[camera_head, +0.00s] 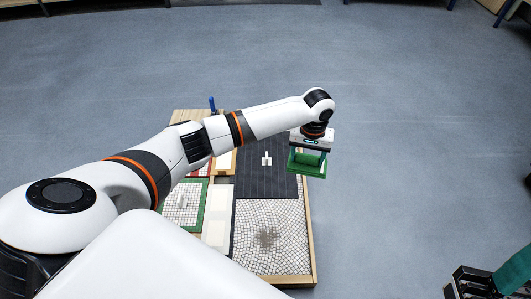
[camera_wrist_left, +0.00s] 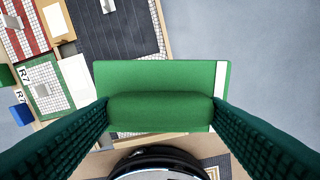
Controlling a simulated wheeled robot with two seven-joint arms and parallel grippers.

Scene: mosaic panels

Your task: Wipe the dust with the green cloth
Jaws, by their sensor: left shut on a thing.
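The green cloth (camera_head: 306,168) is a folded pad with a thick ridge on top. My left gripper (camera_head: 311,147) is shut on it and holds it at the right edge of the panel table, beside the dark panel. In the left wrist view the cloth (camera_wrist_left: 160,76) spans between the two dark green fingers (camera_wrist_left: 160,108), which grip the ridge. The dust (camera_head: 267,237) looks like a grey-brown smudge on the pale mosaic panel (camera_head: 290,215), nearer to me than the cloth. The dust cannot be made out in the wrist view.
The wooden table edge (camera_head: 311,255) runs along the right. A dark panel (camera_head: 262,180) carries a small white handle (camera_head: 267,158). A green-framed panel (camera_head: 188,203) lies left, partly behind my arm. Open floor lies right.

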